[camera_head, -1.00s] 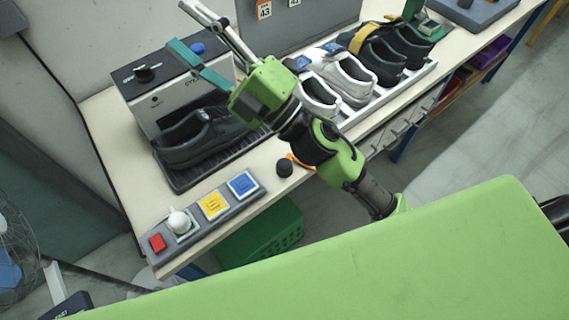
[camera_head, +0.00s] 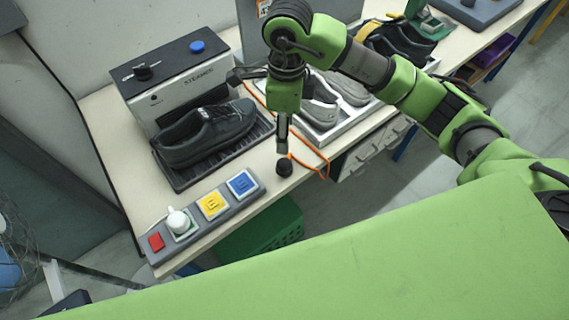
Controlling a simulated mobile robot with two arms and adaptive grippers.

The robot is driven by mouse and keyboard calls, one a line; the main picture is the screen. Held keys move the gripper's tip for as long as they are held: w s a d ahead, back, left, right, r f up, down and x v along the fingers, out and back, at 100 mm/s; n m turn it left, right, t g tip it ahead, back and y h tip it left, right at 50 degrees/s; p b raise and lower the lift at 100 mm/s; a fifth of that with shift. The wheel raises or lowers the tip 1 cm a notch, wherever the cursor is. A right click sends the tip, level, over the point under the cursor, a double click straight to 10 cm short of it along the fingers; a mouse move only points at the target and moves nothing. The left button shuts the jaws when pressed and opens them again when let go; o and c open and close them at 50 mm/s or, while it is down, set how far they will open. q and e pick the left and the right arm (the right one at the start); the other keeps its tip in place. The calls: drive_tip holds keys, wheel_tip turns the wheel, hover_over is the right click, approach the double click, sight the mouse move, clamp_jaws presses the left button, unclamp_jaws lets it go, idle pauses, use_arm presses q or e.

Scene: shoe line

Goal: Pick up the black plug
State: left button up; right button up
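The black plug (camera_head: 284,168) is a small dark round piece near the front edge of the table, with an orange cord (camera_head: 314,163) beside it. My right arm comes in from the right, and its gripper (camera_head: 282,148) points down just above the plug. The fingers look narrow and edge-on from here, so I cannot tell whether they are open or shut, or whether they touch the plug. My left gripper is not in view.
A steamer box (camera_head: 188,83) stands at the back left, with a black shoe (camera_head: 205,133) on a dark tray before it. A button panel (camera_head: 205,212) lies at the front left. Other shoes (camera_head: 398,48) stand in a white rack to the right.

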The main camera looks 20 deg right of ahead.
sight(285, 163)
drive_tip(key=f+p, duration=0.2)
drive_tip(key=f, duration=0.6)
drive_tip(key=shift+d+f, duration=0.15)
drive_tip(key=shift+d, duration=0.05)
drive_tip(key=f+p, duration=0.2)
drive_tip(key=f, duration=0.2)
drive_tip(key=shift+s+a+f+p, duration=0.35)
drive_tip(key=shift+s+f+p, duration=0.05)
drive_tip(key=shift+f, duration=0.25)
drive_tip(key=c, duration=1.2)
